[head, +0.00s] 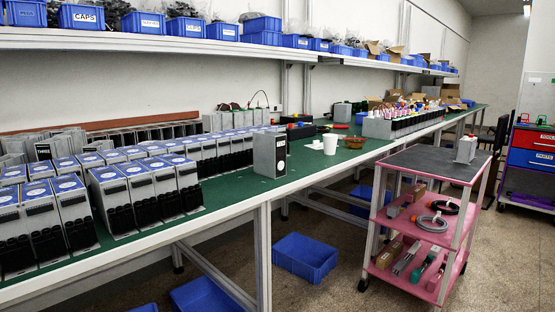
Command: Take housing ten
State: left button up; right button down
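A grey housing (264,154) with a black side stands upright and alone on the green bench top, near its front edge. It has a small white label whose text is too small to read for sure. Another grey housing (42,152) at the far left also has a dark label, and units in front partly hide it. A small light grey unit (466,150) stands on the dark top of the pink trolley. I cannot tell which one is housing ten. Neither of my grippers is in view.
Rows of grey and black units with blue-and-white tops (130,170) fill the bench's left side. A white cup (330,144) stands right of the lone housing. The pink trolley (415,230) stands before the bench. Blue bins (305,257) lie on the floor below.

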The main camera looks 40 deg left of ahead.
aim_at(269, 147)
jog(key=u, duration=1.3)
jog(key=i+l, duration=0.15)
jog(key=i, duration=0.05)
